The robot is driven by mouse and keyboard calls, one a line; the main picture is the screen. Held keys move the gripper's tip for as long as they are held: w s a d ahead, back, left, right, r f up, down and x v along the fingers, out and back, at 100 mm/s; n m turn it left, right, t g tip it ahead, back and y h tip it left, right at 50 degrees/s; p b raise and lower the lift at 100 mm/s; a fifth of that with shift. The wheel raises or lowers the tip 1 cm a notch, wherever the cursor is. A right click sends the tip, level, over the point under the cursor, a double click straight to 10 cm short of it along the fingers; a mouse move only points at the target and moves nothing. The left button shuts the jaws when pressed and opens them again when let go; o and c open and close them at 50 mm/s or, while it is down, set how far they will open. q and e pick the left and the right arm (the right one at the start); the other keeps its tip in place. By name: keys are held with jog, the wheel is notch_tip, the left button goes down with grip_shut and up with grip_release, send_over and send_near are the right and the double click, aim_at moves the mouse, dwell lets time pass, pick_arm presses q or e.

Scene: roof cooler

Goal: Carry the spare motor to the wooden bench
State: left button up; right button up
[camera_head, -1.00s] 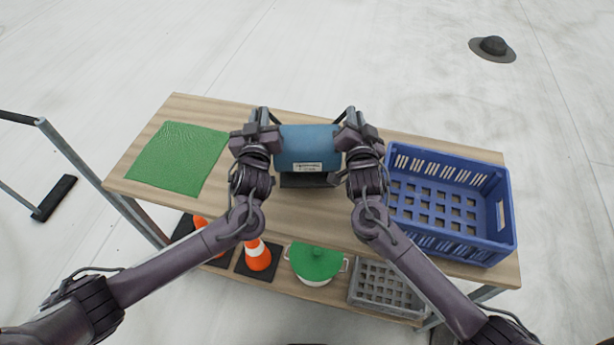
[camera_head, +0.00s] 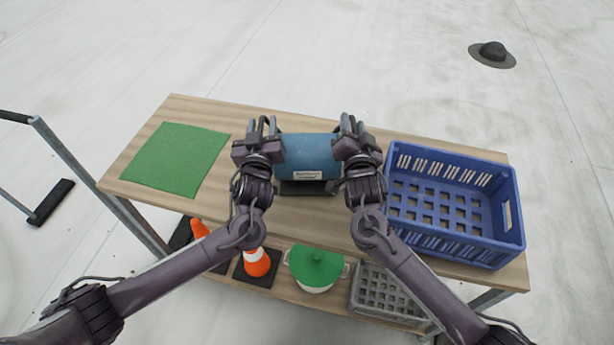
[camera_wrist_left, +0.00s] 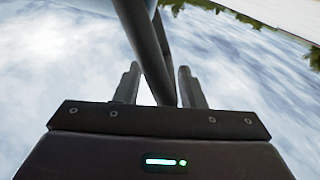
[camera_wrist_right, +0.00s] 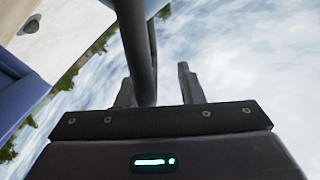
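The spare motor (camera_head: 308,153) is a blue cylinder with a pale label and a dark base. It appears to rest on the wooden bench (camera_head: 290,215), between the green mat and the blue crate. My left gripper (camera_head: 264,128) is at its left end and my right gripper (camera_head: 349,128) at its right end. In the left wrist view a dark bar passes between the spread fingers (camera_wrist_left: 158,88). In the right wrist view a similar bar lies near one finger, with a gap to the other (camera_wrist_right: 157,88). Both grippers look open around the bars. Contact under the motor is partly hidden.
A green mat (camera_head: 176,159) lies on the left of the bench and a blue crate (camera_head: 456,244) stands on the right. The lower shelf holds orange cones (camera_head: 257,263), a green-lidded pot (camera_head: 315,266) and a grey crate (camera_head: 387,293). A railing-like frame (camera_head: 65,152) stands at left.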

pick_arm(q)
jog(key=shift+a, duration=0.15)
pick_arm(e)
jog(key=shift+w+d+f, duration=0.1)
pick_arm(q)
jog(key=shift+s+f, duration=0.15)
jog(key=shift+s, duration=0.05)
pick_arm(e)
jog(key=shift+d, duration=0.1)
pick_arm(q)
jog(key=s, duration=1.1)
jog(key=shift+s, duration=0.3)
pick_arm(e)
jog(key=s, duration=1.2)
jog(key=shift+d+f, duration=0.1)
